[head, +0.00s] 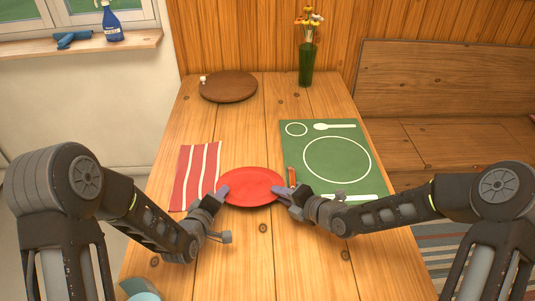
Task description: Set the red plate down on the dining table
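The red plate (251,187) is level between my two grippers, over the near middle of the wooden dining table (232,257). My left gripper (221,191) is shut on the plate's left rim. My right gripper (281,191) is shut on its right rim. Whether the plate's underside touches the table or hangs a little above it cannot be told from this view. The plate is empty.
A green placemat (291,152) with white place-setting outlines lies right of the plate. A red-and-white striped napkin (198,172) lies left. A round brown board (229,87) and a flower vase (306,64) stand at the back. A pale blue object (141,289) shows at the near left.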

